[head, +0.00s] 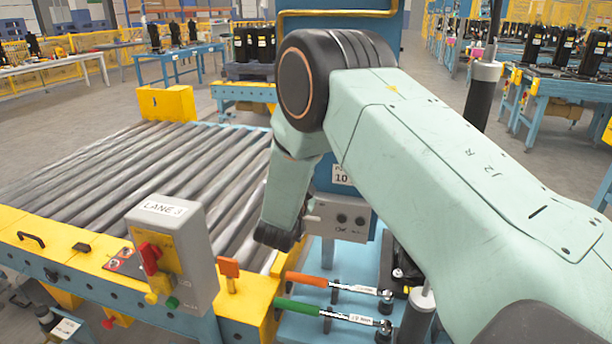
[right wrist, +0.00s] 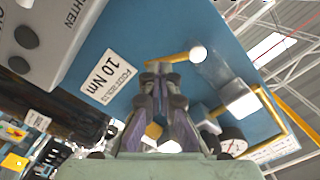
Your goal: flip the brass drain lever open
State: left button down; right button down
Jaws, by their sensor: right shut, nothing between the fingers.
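In the right wrist view my right gripper (right wrist: 158,70) is shut and empty, its fingers pointing up in the picture. A thin brass-yellow bar, which looks like the drain lever (right wrist: 178,58), lies right at the fingertips. It runs sideways to a pale round end (right wrist: 197,53). I cannot tell whether the fingertips touch it. In the head view my right arm reaches across and bends down in front of the blue post; its fingers and the lever are hidden there. My left gripper is in neither view.
A blue panel with a 10 Nm label (right wrist: 109,79) is close to the gripper; a gauge (right wrist: 232,143) and yellow pipe (right wrist: 272,108) are to the right. The head view shows a roller conveyor (head: 120,180), a LANE 3 box (head: 175,250) and two torque wrenches (head: 335,285).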

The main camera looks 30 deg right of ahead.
jog(key=shift+w+r, duration=0.15)
jog(key=shift+r, duration=0.3)
dwell(0.5)
